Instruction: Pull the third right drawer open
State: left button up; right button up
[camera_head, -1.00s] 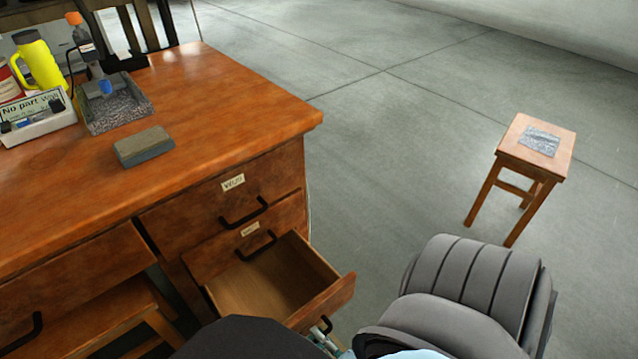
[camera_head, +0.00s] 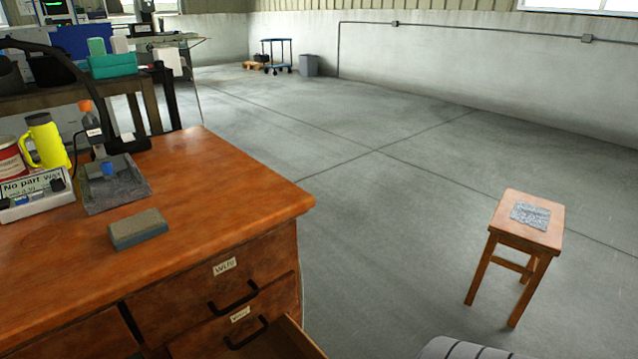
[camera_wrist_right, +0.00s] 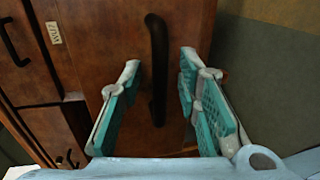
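The wooden desk (camera_head: 210,190) has a column of drawers at its right end. Two labelled drawer fronts with black bar handles show in the head view, the upper handle (camera_head: 234,298) and the lower handle (camera_head: 247,333). Below them, the third right drawer (camera_head: 293,340) stands pulled out; only a corner shows, its front cut off by the picture edge. In the right wrist view a dark bar handle (camera_wrist_right: 157,70) runs up a wooden drawer front (camera_wrist_right: 100,50). My right gripper (camera_wrist_right: 160,66) is open, its teal-padded fingers on either side of this handle, apart from it. My left gripper is out of view.
A grey sharpening block (camera_head: 138,229), a white box (camera_head: 35,200) and a yellow bottle (camera_head: 45,142) stand on the desk. A wooden stool (camera_head: 527,235) stands on the floor at right. The floor between desk and stool is clear.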

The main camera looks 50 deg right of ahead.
jog(key=v, duration=0.7)
jog(key=shift+s, duration=0.25)
